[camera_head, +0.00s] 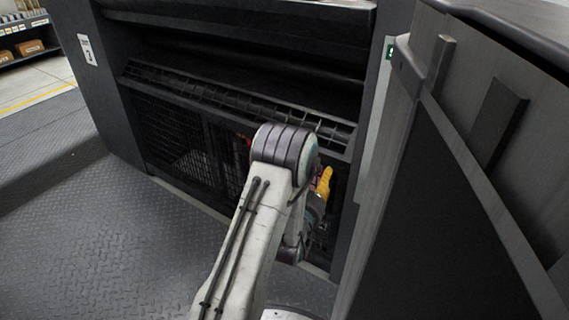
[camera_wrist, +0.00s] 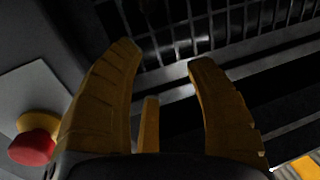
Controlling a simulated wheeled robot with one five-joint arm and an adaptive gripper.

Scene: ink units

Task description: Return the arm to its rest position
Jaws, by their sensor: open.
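My arm (camera_head: 240,240) rises from the bottom of the head view and bends at a dark-banded joint in front of the dark machine. My gripper (camera_wrist: 164,54) shows in the wrist view with its yellow fingers spread apart and nothing between them. In the head view only a bit of yellow finger shows, just right of the joint. The rest of the gripper is hidden behind my arm. The fingers point towards a dark grille (camera_wrist: 180,20); I cannot tell how close they are to it.
A grey panel (camera_head: 430,190) stands close on the right. A red button (camera_wrist: 33,148) on a yellow base is left of the fingers. Open ribbed floor (camera_head: 90,230) lies left. Shelves (camera_head: 25,40) stand far left.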

